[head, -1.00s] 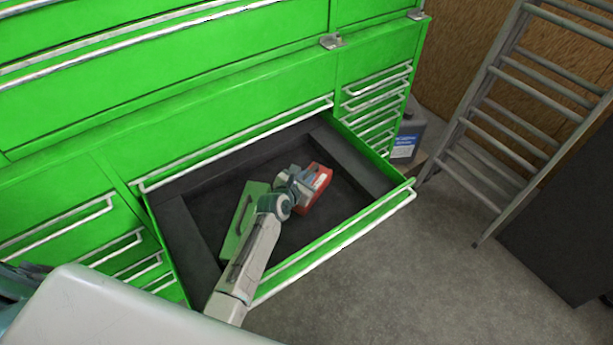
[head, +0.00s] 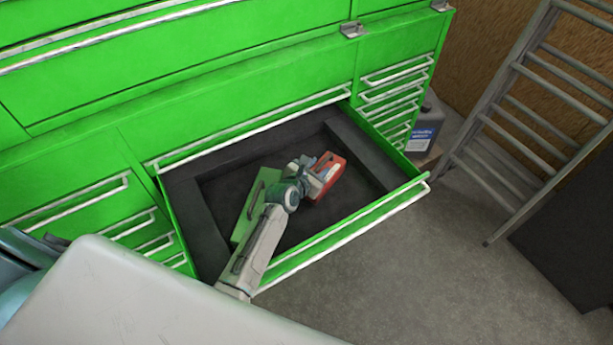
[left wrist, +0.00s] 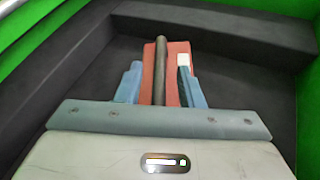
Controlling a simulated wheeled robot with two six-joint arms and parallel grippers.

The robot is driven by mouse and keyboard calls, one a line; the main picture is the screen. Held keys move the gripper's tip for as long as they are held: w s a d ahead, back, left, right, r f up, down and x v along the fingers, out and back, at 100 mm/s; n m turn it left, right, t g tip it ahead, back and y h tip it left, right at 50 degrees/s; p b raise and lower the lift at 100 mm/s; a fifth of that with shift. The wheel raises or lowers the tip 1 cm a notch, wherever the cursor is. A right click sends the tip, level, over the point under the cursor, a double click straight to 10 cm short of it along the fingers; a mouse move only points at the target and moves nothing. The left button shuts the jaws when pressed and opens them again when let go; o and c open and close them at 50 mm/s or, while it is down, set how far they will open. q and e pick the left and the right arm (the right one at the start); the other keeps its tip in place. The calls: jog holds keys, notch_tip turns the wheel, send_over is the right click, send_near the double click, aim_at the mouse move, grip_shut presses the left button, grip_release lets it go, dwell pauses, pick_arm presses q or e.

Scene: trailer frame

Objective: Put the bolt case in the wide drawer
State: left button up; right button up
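A red case (head: 332,181) with a dark handle lies on the floor of the open wide drawer (head: 180,220), towards its right side. It also shows in the left wrist view (left wrist: 172,55), where its handle runs between my fingers. My left gripper (head: 318,176) is down in the drawer at the red case. In the left wrist view its two blue-grey fingers (left wrist: 160,86) stand apart, with gaps on both sides of the handle. A green case (head: 245,222) with a dark handle lies to the left, partly hidden by my left arm. My right gripper is not in view.
The drawer has dark raised ledges (head: 355,150) along its inner sides and a green front with a pale handle rail (head: 350,232). A grey jug (head: 425,128) stands right of the cabinet, and a ladder (head: 515,120) stands further right. The grey floor before them is clear.

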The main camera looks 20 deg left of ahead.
pick_arm(q)
jog(key=b+v, duration=0.1)
jog(key=v, duration=0.9)
dwell(0.9)
